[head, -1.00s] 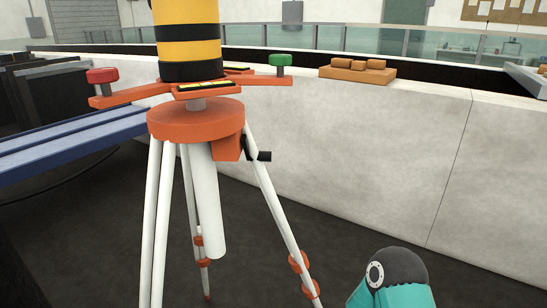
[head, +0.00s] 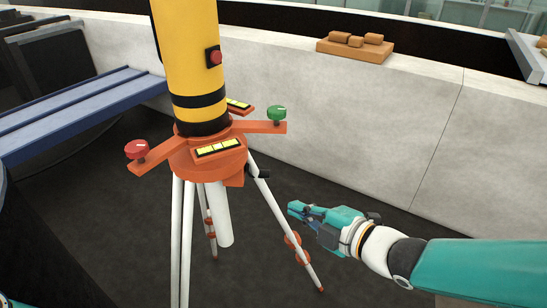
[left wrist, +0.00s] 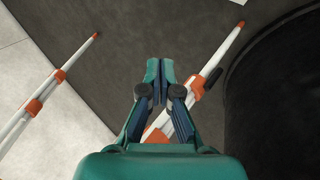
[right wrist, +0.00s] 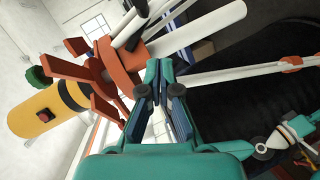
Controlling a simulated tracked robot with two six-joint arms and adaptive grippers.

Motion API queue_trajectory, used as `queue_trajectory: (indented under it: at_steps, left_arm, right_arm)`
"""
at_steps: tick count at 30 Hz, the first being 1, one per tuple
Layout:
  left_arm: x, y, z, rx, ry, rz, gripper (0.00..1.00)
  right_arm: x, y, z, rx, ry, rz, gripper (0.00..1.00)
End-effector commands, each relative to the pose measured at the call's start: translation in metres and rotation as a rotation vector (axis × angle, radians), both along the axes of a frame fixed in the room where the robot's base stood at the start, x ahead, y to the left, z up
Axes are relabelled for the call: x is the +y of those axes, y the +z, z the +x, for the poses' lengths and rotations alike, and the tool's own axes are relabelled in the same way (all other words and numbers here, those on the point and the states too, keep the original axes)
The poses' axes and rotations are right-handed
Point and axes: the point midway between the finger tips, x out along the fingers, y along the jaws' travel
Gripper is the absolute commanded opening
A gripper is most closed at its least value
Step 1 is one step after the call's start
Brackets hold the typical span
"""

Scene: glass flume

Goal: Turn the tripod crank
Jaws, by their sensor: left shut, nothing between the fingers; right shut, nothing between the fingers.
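The orange tripod head (head: 205,160) stands on white legs and carries a yellow and black cylinder (head: 190,60). A short black crank handle (head: 262,174) sticks out from its orange housing on the right side. My right gripper (head: 294,209) is shut and empty, to the right of and below the crank, apart from it. In the right wrist view its closed fingers (right wrist: 159,68) are in front of the tilted tripod head (right wrist: 122,55); I cannot surely tell the crank there. My left gripper (left wrist: 160,68) is shut and empty, with tripod legs beyond it.
A red knob (head: 137,149) and a green knob (head: 277,113) sit on the head's orange arms. A pale wall (head: 400,110) runs behind, with a tray of brown blocks (head: 352,48) on top. Blue rails (head: 80,110) lie at left.

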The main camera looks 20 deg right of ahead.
Motion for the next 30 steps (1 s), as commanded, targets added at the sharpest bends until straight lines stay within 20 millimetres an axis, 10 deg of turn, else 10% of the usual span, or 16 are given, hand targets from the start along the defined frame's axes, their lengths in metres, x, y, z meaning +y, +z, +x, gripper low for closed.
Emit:
queue_trajectory:
  at_steps: [11, 30]
  left_arm:
    - [0.000, 0.020, 0.000, 0.001, 0.000, 0.000, 0.00]
    - [0.000, 0.044, 0.000, 0.000, 0.000, 0.000, 0.00]
  right_arm:
    - [0.009, 0.020, 0.012, -0.063, 0.031, -0.063, 0.00]
    - [0.030, -0.010, 0.108, -0.064, 0.024, -0.064, 0.00]
